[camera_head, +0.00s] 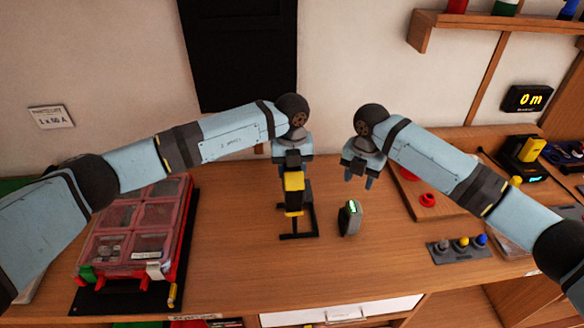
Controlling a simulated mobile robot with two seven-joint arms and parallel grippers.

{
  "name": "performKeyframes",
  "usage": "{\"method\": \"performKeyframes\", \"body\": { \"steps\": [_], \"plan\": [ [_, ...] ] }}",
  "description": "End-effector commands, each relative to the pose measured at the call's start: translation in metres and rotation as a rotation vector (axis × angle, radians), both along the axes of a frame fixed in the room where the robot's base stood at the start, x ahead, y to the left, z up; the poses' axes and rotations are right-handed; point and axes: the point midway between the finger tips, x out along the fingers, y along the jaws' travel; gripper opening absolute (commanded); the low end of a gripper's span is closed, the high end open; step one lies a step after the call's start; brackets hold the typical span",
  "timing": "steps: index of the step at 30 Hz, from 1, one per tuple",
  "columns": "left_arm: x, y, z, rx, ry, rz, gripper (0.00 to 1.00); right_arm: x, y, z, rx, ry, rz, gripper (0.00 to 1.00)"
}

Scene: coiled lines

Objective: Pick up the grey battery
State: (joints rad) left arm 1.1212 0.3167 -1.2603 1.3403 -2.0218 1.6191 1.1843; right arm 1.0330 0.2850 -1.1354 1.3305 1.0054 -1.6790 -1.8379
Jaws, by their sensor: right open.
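The grey battery (350,218) stands on the wooden table near the middle, with a small lit green mark near its top. My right gripper (358,178) is open and empty above it, apart from it, with its two fingers pointing down. My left gripper (292,162) is over a yellow and black device (294,187) left of the battery. The device's top meets this gripper, and the fingers cannot be made out against it.
A black frame stand (298,236) is under the device. A red organiser case (133,230) lies at left. A grey panel with coloured knobs (459,249) and a red round part (428,199) are at right. Bare table lies in front of the battery.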

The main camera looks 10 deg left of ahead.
Motion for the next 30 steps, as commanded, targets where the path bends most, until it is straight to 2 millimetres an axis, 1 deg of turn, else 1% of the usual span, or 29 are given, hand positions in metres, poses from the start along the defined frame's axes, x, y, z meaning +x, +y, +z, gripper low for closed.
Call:
{"method": "performKeyframes", "body": {
  "steps": [1, 2, 3, 5, 6, 8, 15, 18, 20, 23, 30],
  "plan": [
    [0.0, 0.0, 0.0, 0.0, 0.0, 0.0, 0.0, 0.0, 0.0, 0.0, 0.0, 0.0, -0.003, 0.56],
    [0.0, 0.0, 0.0, 0.0, 0.0, 0.0, 0.0, 0.0, 0.0, 0.0, 0.0, 0.0, -0.01, 0.63],
    [0.0, 0.0, 0.0, 0.0, 0.0, 0.0, 0.0, 0.0, 0.0, 0.0, 0.001, 0.0, -0.029, 0.72],
    [0.0, 0.0, 0.0, 0.0, 0.0, 0.0, 0.0, 0.0, -0.001, 0.0, 0.002, 0.0, -0.081, 0.86],
    [0.0, 0.0, 0.0, 0.0, 0.0, 0.0, 0.0, 0.001, -0.001, 0.001, 0.003, 0.0, -0.132, 0.88],
    [0.0, 0.0, 0.0, 0.0, 0.0, 0.0, 0.0, 0.001, -0.003, 0.002, 0.003, 0.0, -0.231, 0.88],
    [0.0, 0.0, 0.001, -0.001, 0.0, 0.0, 0.0, 0.004, -0.014, 0.004, 0.003, 0.0, -0.682, 0.88],
    [0.0, 0.0, 0.001, -0.001, 0.0, 0.0, 0.0, 0.005, -0.018, 0.004, 0.002, 0.0, -0.816, 0.88],
    [0.0, 0.0, 0.001, -0.001, 0.0, 0.0, 0.0, 0.005, -0.02, 0.004, 0.002, 0.001, -0.872, 0.88],
    [0.0, 0.0, 0.001, -0.001, -0.001, 0.0, 0.0, 0.006, -0.021, -0.003, -0.001, 0.002, -0.921, 0.88],
    [0.0, 0.0, 0.001, -0.001, -0.001, 0.0, 0.0, 0.005, -0.021, -0.044, -0.002, 0.002, -0.93, 0.88]
  ]
}}
